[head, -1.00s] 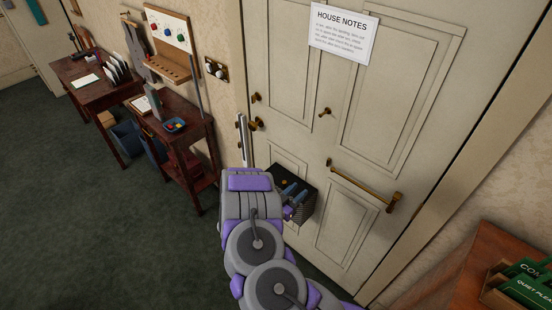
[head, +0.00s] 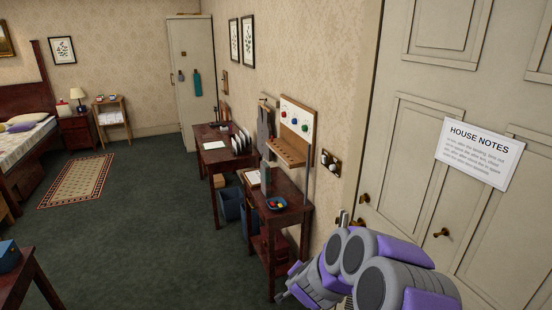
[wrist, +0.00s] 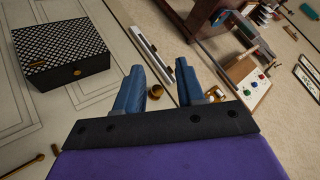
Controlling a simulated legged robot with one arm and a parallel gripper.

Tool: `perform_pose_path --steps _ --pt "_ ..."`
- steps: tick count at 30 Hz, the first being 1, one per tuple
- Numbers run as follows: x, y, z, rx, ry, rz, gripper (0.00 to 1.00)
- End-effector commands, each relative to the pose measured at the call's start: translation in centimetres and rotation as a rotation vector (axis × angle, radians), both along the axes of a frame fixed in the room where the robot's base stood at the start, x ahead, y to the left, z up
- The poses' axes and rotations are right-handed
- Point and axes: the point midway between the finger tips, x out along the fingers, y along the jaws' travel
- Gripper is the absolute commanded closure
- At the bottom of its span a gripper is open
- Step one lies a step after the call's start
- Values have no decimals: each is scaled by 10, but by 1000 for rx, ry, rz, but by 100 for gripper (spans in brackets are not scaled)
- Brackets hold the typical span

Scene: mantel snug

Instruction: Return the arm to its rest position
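My arm (head: 370,270) shows at the lower right of the head view, folded close in front of the panelled door (head: 450,120). The gripper's fingers are not clear in that view. In the wrist view, my gripper (wrist: 159,75) has its two blue fingers spread apart, with nothing held between them. Beyond the fingers are a brass knob (wrist: 155,92) and a pale metal strip (wrist: 155,48). A black patterned box (wrist: 62,55) is on the door to the left of the fingers, apart from them.
A desk (head: 214,155) and a tall cupboard (head: 192,75) are farther back. Another table (head: 22,275) is at lower left. The green carpet (head: 150,220) between is clear.

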Motion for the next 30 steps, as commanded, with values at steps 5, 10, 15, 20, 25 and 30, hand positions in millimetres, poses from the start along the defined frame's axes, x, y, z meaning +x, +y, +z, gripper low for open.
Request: perform_pose_path --steps 5,10,15,20,25,30 --pt "-31 46 45 80 57 223 62" --pt "-82 73 78 99 142 424 62" --pt "-147 79 101 74 256 594 62" --pt "-218 66 110 20 396 715 62" --pt "-296 37 117 -53 565 790 62" --pt "-376 -2 119 -122 755 807 62"
